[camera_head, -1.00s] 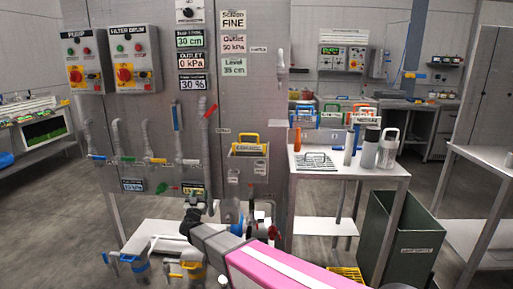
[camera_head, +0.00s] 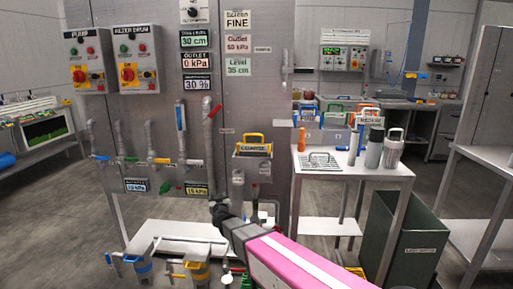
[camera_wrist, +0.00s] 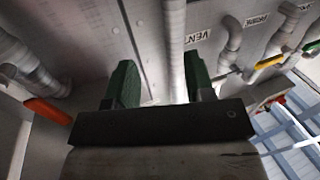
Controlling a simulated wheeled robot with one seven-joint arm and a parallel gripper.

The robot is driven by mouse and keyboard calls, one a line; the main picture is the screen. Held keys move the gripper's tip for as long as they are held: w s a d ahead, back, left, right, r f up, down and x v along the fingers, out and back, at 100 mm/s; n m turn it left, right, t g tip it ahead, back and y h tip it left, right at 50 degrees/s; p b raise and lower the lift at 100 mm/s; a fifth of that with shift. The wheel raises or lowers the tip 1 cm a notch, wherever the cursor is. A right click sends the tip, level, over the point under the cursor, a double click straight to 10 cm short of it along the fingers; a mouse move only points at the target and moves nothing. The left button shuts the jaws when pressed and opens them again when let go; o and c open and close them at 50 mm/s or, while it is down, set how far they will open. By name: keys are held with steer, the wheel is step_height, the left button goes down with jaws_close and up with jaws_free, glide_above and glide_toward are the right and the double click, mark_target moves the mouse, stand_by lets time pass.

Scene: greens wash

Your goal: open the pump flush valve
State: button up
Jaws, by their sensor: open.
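A blue handle (camera_head: 180,117) and a tilted red handle (camera_head: 214,110) sit higher. I cannot tell which is the pump flush valve. My gripper (camera_head: 218,208) is low in front of the panel. In the wrist view its green fingers (camera_wrist: 160,88) are apart, with a grey pipe (camera_wrist: 174,50) seen between them. An orange handle (camera_wrist: 48,112) shows left; a yellow handle (camera_wrist: 270,61) shows right.
Control boxes (camera_head: 86,62) hang at upper left. A caddy (camera_head: 252,147) hangs on the panel. A steel table (camera_head: 350,182) with bottles stands right, beside a dark green bin (camera_head: 405,240). Blue and yellow canisters (camera_head: 140,268) stand low at left.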

steer(key=s+d+f+g, duration=0.3)
steer(key=d, duration=0.4)
steer(key=s+d+f+g+h, duration=0.1)
steer(key=s+d+f+g, duration=0.2)
steer(key=d, duration=0.4)
steer(key=s+d+f+g, duration=0.2)
steer(key=s+d+g, duration=0.15)
steer(key=d, duration=0.35)
steer(key=s+d+f+m+g+h, duration=0.1)
steer(key=s+d+m+g+h, duration=0.2)
steer(key=s+d+g, duration=0.5)
steer(key=s+d, duration=0.8)
steer(key=shift+d+f+m, duration=0.25)
steer(key=shift+f+m, duration=0.05)
